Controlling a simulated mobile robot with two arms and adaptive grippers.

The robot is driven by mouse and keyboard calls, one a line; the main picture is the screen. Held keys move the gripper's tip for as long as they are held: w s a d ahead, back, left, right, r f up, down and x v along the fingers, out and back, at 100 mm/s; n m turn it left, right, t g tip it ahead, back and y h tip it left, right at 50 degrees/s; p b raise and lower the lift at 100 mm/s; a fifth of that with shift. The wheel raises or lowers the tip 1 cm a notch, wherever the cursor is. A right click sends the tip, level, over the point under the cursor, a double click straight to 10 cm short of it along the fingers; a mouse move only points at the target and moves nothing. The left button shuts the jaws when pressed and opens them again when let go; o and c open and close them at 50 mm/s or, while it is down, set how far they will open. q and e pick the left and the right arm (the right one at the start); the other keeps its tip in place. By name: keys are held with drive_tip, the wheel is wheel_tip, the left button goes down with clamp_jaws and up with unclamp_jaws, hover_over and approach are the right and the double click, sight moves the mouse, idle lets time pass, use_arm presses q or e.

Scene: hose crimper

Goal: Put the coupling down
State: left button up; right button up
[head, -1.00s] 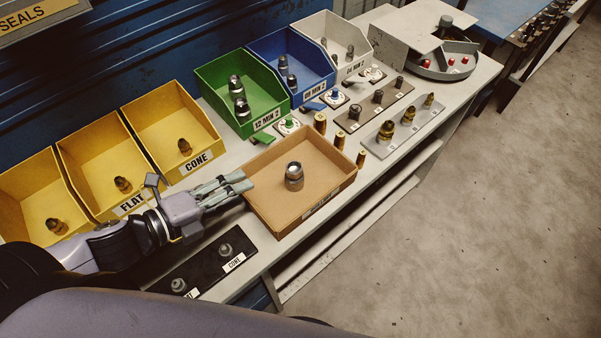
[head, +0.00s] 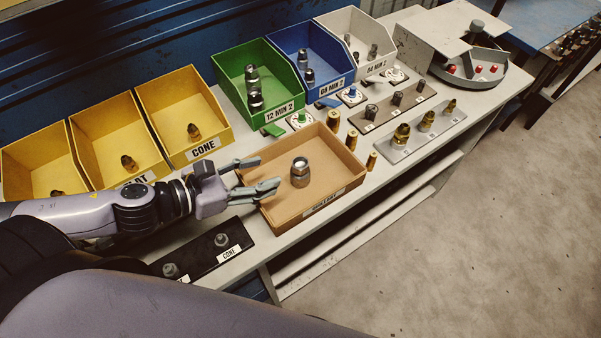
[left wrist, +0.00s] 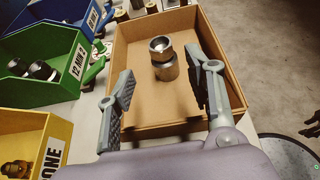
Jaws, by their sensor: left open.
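The coupling (head: 300,172) is a silver metal fitting standing upright in the brown open tray (head: 277,213). In the left wrist view the coupling (left wrist: 163,58) stands on the tray's floor, beyond and between my fingertips. My left gripper (head: 260,174) is open and empty at the tray's left side, with its fingers reaching over the rim. It does not touch the coupling. In the left wrist view its two fingers (left wrist: 160,88) are spread wide. My right gripper is not in view.
Behind the tray stand yellow bins (head: 185,115), a green bin (head: 238,68), a blue bin (head: 297,45) and a white bin (head: 350,38). A black plate (head: 197,258) with fittings lies in front. Brass fittings (head: 352,140) stand right of the tray. A round dish (head: 478,75) is at the far end.

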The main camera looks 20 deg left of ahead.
sight(298, 164)
use_arm(q)
drive_tip(key=p+x, duration=0.2)
drive_tip(key=x, duration=0.6)
drive_tip(key=p+x, duration=0.1)
drive_tip(key=x, duration=0.5)
drive_tip(key=shift+w+d+f, duration=0.15)
drive_tip(key=shift+w+f, duration=0.05)
drive_tip(key=shift+s, duration=0.1)
drive_tip(key=shift+c, duration=0.6)
drive_tip(key=shift+c, duration=1.4)
clamp_jaws()
